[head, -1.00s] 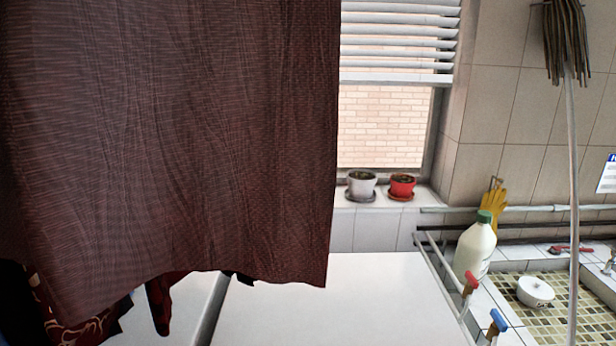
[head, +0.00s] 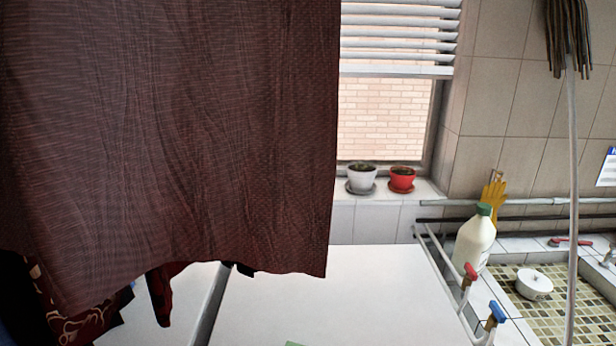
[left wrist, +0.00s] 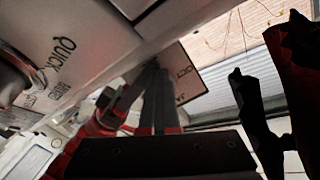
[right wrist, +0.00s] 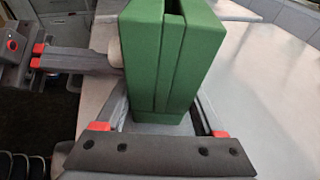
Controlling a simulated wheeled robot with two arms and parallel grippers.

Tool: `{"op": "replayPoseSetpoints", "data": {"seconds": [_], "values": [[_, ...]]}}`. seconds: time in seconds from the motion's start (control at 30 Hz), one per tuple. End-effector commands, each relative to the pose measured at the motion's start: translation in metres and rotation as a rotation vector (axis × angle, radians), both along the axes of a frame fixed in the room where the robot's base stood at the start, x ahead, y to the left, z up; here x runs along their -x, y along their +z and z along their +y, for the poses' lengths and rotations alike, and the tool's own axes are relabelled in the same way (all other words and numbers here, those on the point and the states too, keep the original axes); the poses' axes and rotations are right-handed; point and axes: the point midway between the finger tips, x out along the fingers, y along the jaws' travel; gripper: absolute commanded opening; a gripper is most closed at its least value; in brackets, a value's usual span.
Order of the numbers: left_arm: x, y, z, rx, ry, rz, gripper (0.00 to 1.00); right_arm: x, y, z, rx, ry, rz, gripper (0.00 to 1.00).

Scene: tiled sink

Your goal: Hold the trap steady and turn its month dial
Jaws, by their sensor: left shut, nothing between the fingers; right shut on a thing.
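The trap is a green box (right wrist: 160,55) with grooves down its front, upright in the right wrist view. My right gripper (right wrist: 158,112) is shut on its lower part, and its fingertips are partly hidden by the box. A small green edge (head: 294,343) shows at the bottom of the head view. My left gripper (left wrist: 153,66) is shut and empty. Its fingers come in from the left in the right wrist view and end beside the trap. In the left wrist view they end beside a tan panel (left wrist: 192,78) with dark letters, too small to read surely.
A dark red cloth (head: 170,130) hangs over the left of the head view. A white flat top (head: 330,295) lies below. A white bottle (head: 475,242), a tiled sink (head: 545,305) and a mop (head: 570,150) are at right. Two pots (head: 362,178) stand on the sill.

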Motion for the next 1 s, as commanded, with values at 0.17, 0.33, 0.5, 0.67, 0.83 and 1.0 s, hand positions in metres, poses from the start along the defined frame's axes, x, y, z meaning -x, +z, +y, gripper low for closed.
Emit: {"op": "replayPoseSetpoints", "data": {"seconds": [0.17, 0.33, 0.5, 0.67, 0.83, 1.0], "values": [[-0.002, 0.005, 0.004, 0.0, -0.001, -0.008, 0.0, 0.0, -0.002, -0.001, 0.004, -0.001, 0.0, 0.39], [-0.002, 0.006, 0.005, 0.003, -0.001, -0.008, 0.0, 0.0, -0.002, -0.001, 0.005, -0.001, 0.0, 0.39], [-0.003, 0.003, 0.008, 0.002, -0.001, -0.008, 0.0, 0.0, -0.002, -0.001, 0.004, -0.001, 0.0, 0.39], [-0.002, -0.002, 0.01, 0.001, -0.002, -0.005, 0.0, 0.0, -0.001, -0.001, 0.004, 0.0, 0.0, 0.39], [0.01, -0.003, 0.014, 0.0, 0.0, -0.001, 0.0, 0.0, -0.001, 0.0, 0.003, 0.0, 0.0, 0.39], [0.031, -0.003, 0.021, -0.001, 0.0, 0.001, 0.0, 0.0, -0.001, 0.0, 0.002, 0.0, 0.0, 0.39]]}}
